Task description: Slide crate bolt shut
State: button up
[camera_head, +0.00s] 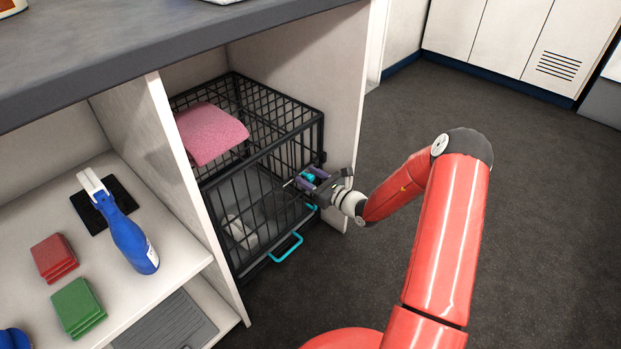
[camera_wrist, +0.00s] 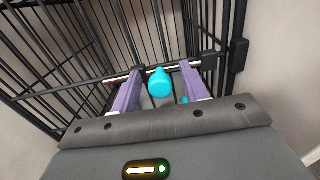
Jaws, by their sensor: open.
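The black wire crate (camera_head: 262,200) stands in the lower bay of the counter, with its barred door facing out. The crate bolt is a metal rod (camera_wrist: 75,86) running across the door bars, with a cyan knob (camera_wrist: 159,83). The knob also shows in the head view (camera_head: 309,177). My gripper (camera_head: 308,180) is at the right side of the crate door. In the wrist view its purple fingers (camera_wrist: 160,92) are open, one on each side of the knob. Whether either finger touches the knob I cannot tell.
A pink towel (camera_head: 210,133) lies on top of the crate. A cyan handle (camera_head: 286,248) sticks out low on the crate front. Shelves at left hold a blue spray bottle (camera_head: 128,232), red cloths (camera_head: 54,257) and green cloths (camera_head: 78,306). The dark floor (camera_head: 400,120) at right is clear.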

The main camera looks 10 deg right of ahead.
aim_at(309, 164)
grip_shut()
jog(key=shift+w+d, duration=0.6)
jog(key=shift+d, duration=0.2)
jog(key=shift+w+d, duration=0.55)
jog(key=shift+d, duration=0.25)
grip_release()
jog(key=shift+s, duration=0.1)
jog(key=v, duration=0.7)
jog(key=shift+s+d, duration=0.25)
